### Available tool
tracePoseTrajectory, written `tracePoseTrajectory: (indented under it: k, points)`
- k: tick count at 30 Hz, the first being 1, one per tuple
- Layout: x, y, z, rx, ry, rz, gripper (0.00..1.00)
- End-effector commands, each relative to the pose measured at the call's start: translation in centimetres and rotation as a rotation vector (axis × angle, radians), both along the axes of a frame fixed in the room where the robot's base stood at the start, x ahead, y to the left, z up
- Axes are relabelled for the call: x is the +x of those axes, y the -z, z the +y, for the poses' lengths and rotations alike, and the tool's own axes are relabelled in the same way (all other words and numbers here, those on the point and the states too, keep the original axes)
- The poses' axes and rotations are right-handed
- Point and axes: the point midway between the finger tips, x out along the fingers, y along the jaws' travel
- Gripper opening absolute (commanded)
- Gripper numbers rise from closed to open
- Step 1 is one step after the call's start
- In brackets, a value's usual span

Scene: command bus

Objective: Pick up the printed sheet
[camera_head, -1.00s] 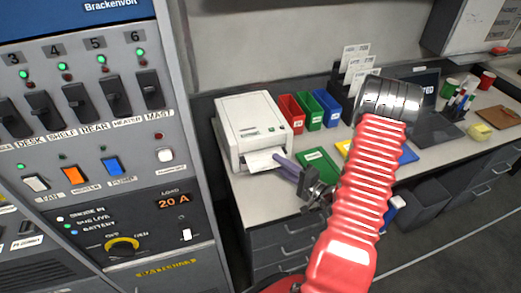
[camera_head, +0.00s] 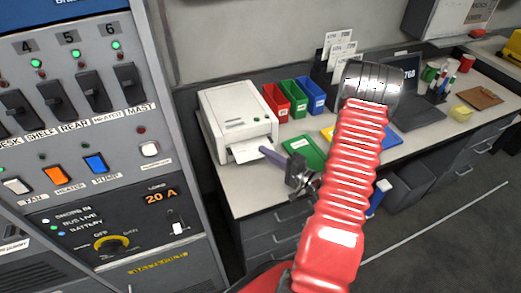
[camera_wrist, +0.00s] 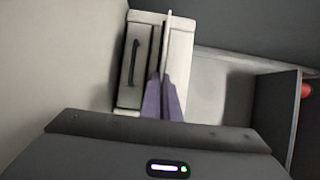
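The printed sheet (camera_head: 250,151) is white and sticks out of the front slot of the white printer (camera_head: 240,112) at the left end of the counter. My gripper (camera_head: 264,151) is at the sheet's outer end, its purple fingers touching the paper. In the wrist view, the sheet (camera_wrist: 167,42) shows as a thin pale strip, almost edge-on, running to the tips of my gripper (camera_wrist: 160,77). The fingers are close together and look shut on it. The sheet's inner end is hidden in the printer.
Red (camera_head: 276,103), green (camera_head: 295,97) and blue (camera_head: 313,95) bins stand right of the printer. A green folder (camera_head: 301,149) lies near my gripper. A laptop (camera_head: 412,103) is farther right. A switch panel (camera_head: 85,140) stands at the left.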

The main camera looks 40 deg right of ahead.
Motion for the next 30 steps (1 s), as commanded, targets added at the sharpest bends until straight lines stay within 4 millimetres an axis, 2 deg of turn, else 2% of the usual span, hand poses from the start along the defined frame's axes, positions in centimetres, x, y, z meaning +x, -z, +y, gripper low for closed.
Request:
tracePoseTrajectory:
  k: [3,5,21,30]
  points:
    - [0.0,-0.6,0.0,-0.001,0.0,-0.001,0.0]
    - [-0.9,-0.4,0.1,0.003,0.003,0.002,0.0]
    - [-10.5,-0.5,2.6,0.002,0.004,-0.001,0.0]
    - [-15.0,-0.5,3.8,0.002,0.004,-0.001,0.0]
